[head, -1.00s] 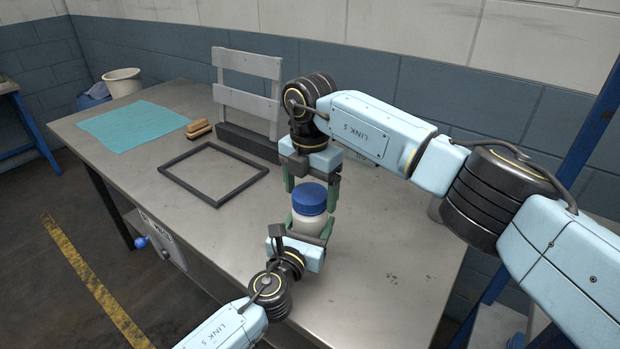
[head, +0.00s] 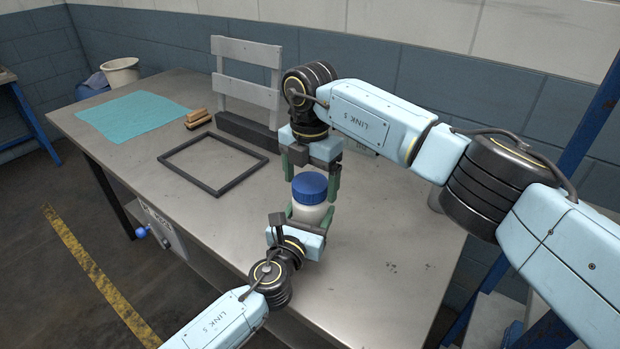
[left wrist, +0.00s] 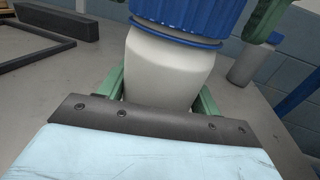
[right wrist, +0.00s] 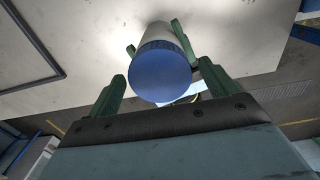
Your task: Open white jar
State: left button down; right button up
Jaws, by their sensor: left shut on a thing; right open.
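The white jar (head: 309,212) stands upright with its blue lid (head: 310,187) on, near the front of the table. It also fills the middle of the left wrist view (left wrist: 165,70). My left gripper (head: 312,217) is shut on the jar's white body from the front, with green fingers on both sides. My right gripper (head: 311,177) points down from above, open, with its fingers around the level of the lid. In the right wrist view the lid (right wrist: 160,72) lies between and beyond the open fingers, apart from them as far as I can see.
A dark square frame (head: 213,163), a grey rack (head: 247,95), wooden brushes (head: 198,118) and a teal cloth (head: 133,117) lie on the metal table (head: 380,270) to the left and back. A grey container stands right of the jar, partly behind my right arm. The table's front right is clear.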

notch_tip(320, 180, up, 8)
jog(key=shift+f, duration=0.15)
jog(key=shift+c, duration=0.4)
notch_tip(320, 180, down, 8)
jog(key=shift+r, duration=0.1)
dwell(0.4)
jog(key=c, duration=1)
jog(key=shift+n, duration=1.7)
jog(key=o, duration=1.1)
jog(key=shift+c, duration=0.2)
